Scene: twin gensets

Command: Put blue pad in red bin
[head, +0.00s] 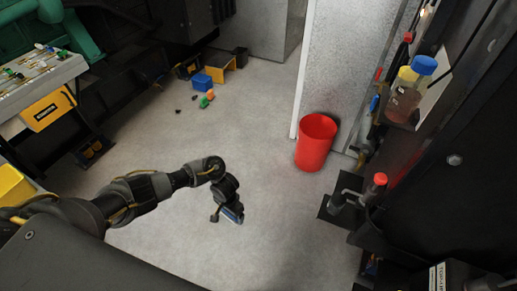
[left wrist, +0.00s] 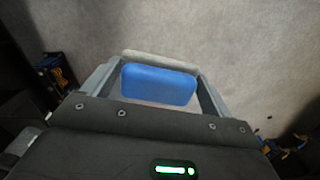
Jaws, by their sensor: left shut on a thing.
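The blue pad (left wrist: 158,84) is between the fingers of my left gripper (left wrist: 155,88) in the left wrist view, and the gripper is shut on it. In the head view the left gripper (head: 229,215) hangs over the open floor, and a small blue part of the pad (head: 233,213) shows at its tip. The red bin (head: 316,142) stands upright on the floor, to the right of and beyond the gripper, apart from it. Its open top faces up. My right gripper is not in view.
A pale wall panel (head: 340,65) stands right behind the bin. A dark cabinet with bottles (head: 408,90) lines the right side. A blue box (head: 202,82) and small blocks (head: 207,99) lie on the floor at the back. The floor (head: 265,150) between gripper and bin is clear.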

